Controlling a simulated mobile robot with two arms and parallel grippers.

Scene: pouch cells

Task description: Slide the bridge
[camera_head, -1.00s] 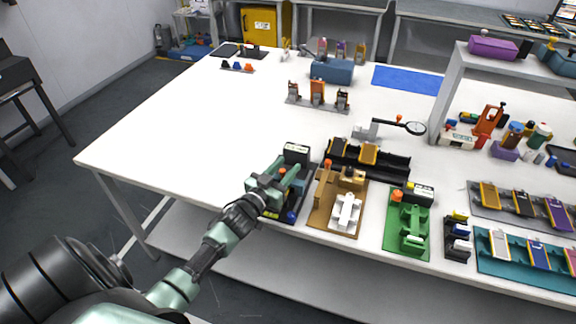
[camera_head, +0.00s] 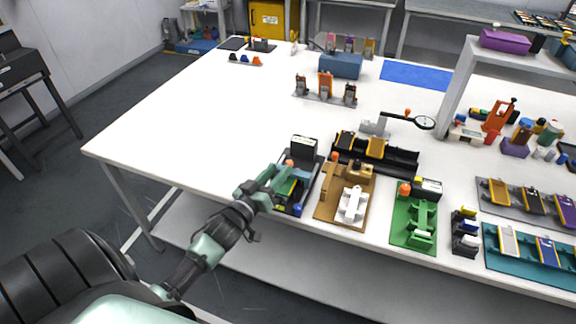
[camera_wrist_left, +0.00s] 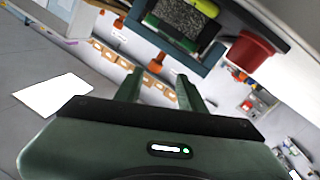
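My left gripper (camera_head: 279,180) reaches in from the left, over the left edge of the dark fixture (camera_head: 309,187) at the table's front. The fixture has a box with a display (camera_head: 303,147) at its back and an orange knob (camera_head: 290,163) close to my fingertips. A blue-grey crosspiece (camera_head: 300,173), likely the bridge, is partly hidden by my gripper. In the left wrist view my two fingers (camera_wrist_left: 160,88) stand apart, with an orange knob (camera_wrist_left: 155,63) beyond or between their tips; contact is unclear. A blue-grey frame (camera_wrist_left: 212,58) lies above the right finger. My right gripper is not in view.
A brown fixture (camera_head: 329,208) with a white part stands close on the right, then a green fixture (camera_head: 399,232). A black rack (camera_head: 400,163) stands behind them. The tabletop left of the dark fixture (camera_head: 190,140) is clear. A red cup-shaped part (camera_wrist_left: 252,50) shows in the left wrist view.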

